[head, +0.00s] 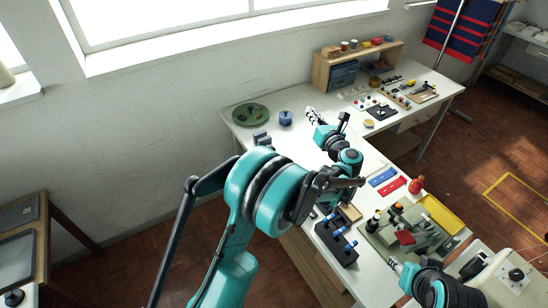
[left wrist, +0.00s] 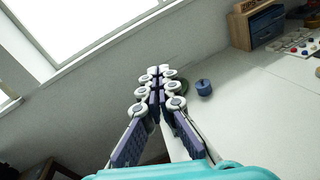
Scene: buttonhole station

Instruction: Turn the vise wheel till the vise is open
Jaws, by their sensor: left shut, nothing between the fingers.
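A small blue-grey block (head: 261,139) sits at the table's left edge, just above my left arm, and looks like the vise. My arm hides what is below it, and I cannot make out its wheel or whether its jaws are apart. My left gripper (head: 312,114) is over the white table, to the right of the block and apart from it. In the left wrist view its fingers (left wrist: 161,82) are together with nothing between them. My right gripper (head: 396,265) is low at the right, near the green-grey machine; its fingers are too small to read.
A green round dish (head: 250,115) and a blue round pot (head: 285,118) stand near the block. A wooden shelf (head: 352,62) stands at the back. A dark rack (head: 336,243), a green-grey machine (head: 425,240) and a yellow tray (head: 438,213) fill the front right.

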